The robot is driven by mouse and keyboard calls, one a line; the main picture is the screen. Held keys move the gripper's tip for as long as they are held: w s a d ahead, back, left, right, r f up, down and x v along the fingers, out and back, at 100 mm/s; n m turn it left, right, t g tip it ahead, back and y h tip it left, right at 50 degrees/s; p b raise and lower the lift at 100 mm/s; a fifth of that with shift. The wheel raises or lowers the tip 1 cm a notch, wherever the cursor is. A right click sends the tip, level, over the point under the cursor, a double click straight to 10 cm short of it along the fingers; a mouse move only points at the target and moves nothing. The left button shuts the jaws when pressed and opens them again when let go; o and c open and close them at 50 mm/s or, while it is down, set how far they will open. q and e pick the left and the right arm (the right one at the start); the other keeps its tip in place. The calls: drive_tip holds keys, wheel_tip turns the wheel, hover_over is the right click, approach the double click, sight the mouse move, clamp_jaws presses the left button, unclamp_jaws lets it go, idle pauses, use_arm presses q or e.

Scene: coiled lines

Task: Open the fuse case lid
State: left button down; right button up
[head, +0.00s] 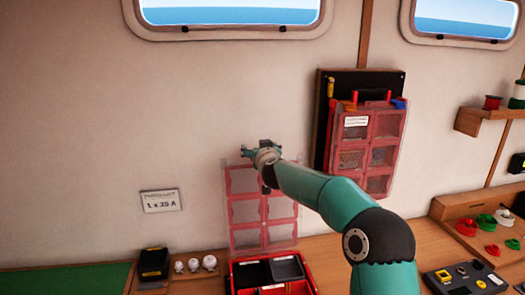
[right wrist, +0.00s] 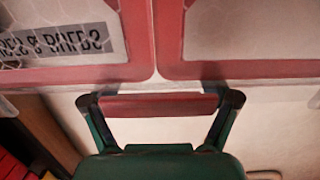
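The fuse case stands on the bench with its red-framed, clear-windowed lid (head: 263,192) raised upright behind its red base (head: 235,283). Dark compartments show in the open base. My right gripper (head: 262,150) is at the lid's top edge. In the right wrist view, my right gripper (right wrist: 160,104) has its two fingertips against the ends of a red bar (right wrist: 160,106) on the lid's edge. The lid (right wrist: 155,72) fills the upper part there, with mirrored lettering behind a window. My left gripper is not in view.
A second red case (head: 367,145) hangs on a dark wall board, right of my arm. A yellow-black device (head: 153,263) and white knobs (head: 194,264) stand left of the base. A label (head: 160,201) is on the wall. A control box (head: 465,278) lies right.

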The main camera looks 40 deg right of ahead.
drive_tip(key=shift+w+a+f, duration=0.1)
drive_tip(key=shift+f, duration=0.05)
drive_tip(key=v, duration=1.2)
idle(0.5)
